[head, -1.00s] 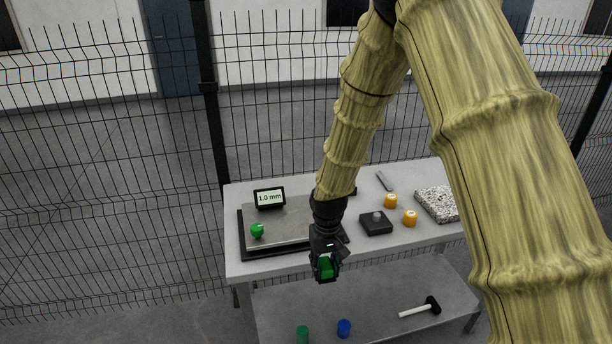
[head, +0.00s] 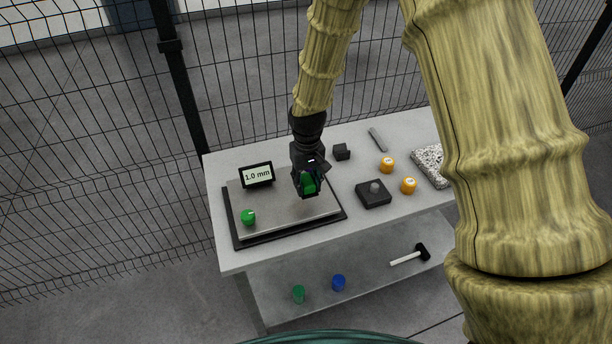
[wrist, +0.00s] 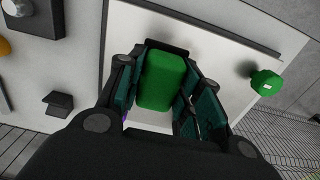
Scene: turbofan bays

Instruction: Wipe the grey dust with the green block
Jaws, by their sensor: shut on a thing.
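My gripper (head: 308,190) is shut on the green block (head: 309,182), over the right part of a grey plate (head: 280,216) in a black-rimmed tray. In the wrist view, the green block (wrist: 163,80) sits between the dark fingers, with the pale plate (wrist: 215,60) behind it. I cannot tell whether the block touches the plate. No grey dust can be made out clearly on the plate; the arm and block hide part of it.
A green knob (head: 248,217) stands at the plate's left, a display (head: 257,175) reading "1.0 mm" behind. Right are a black cube (head: 341,151), a black box (head: 373,194), orange pieces (head: 387,165) and a speckled slab (head: 428,163).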

